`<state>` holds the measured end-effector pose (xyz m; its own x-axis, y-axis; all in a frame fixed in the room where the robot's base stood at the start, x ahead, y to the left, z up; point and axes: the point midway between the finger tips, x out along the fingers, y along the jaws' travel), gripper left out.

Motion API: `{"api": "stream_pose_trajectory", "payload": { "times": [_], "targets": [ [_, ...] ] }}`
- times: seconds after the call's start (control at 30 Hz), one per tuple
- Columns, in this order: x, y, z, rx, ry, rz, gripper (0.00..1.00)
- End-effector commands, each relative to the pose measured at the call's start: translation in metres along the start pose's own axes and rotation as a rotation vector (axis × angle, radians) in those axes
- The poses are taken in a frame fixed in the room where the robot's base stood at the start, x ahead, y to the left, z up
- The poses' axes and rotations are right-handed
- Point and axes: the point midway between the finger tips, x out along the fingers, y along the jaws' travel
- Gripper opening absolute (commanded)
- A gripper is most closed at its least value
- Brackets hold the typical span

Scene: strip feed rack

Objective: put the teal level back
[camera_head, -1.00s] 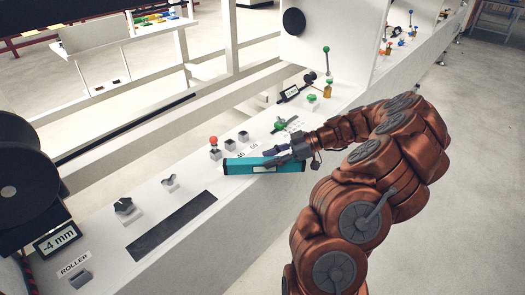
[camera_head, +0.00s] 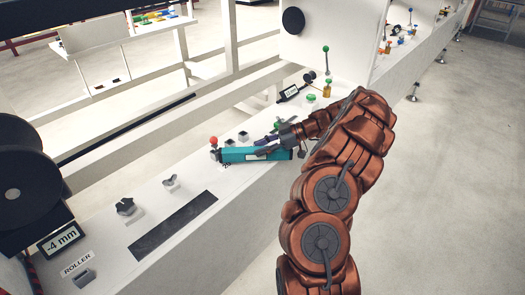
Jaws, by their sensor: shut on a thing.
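The teal level (camera_head: 240,154) is a long bar with a pale window, held in my gripper (camera_head: 270,147) over the white ledge, just in front of the small grey blocks. Its left end is close to the red-knobbed post. My gripper is shut on its right part, and the fingers partly cover it. I cannot tell if the level touches the ledge. A dark rectangular strip (camera_head: 173,226) lies bare on the ledge to the left and nearer.
The red-knobbed post (camera_head: 213,143) stands beside the level's left end. Dark clamps (camera_head: 126,206) and a roller block (camera_head: 84,277) are nearer left. Green-topped posts (camera_head: 326,62) and a small display (camera_head: 289,92) stand behind my gripper. A "-4 mm" display (camera_head: 60,241) is at the left.

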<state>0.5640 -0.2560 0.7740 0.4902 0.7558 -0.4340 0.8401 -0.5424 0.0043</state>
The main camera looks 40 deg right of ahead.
Motion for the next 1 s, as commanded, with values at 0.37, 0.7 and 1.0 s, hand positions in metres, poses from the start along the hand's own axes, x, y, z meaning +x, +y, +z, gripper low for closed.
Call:
{"api": "stream_pose_trajectory", "payload": {
  "times": [0.37,0.7,1.0],
  "targets": [
    [0.009,0.0,0.018,0.0,0.0,0.0,0.0],
    [0.009,-0.001,0.019,0.001,0.0,-0.001,0.46],
    [0.009,-0.001,0.019,0.001,0.0,-0.001,0.6]
  ]
}}
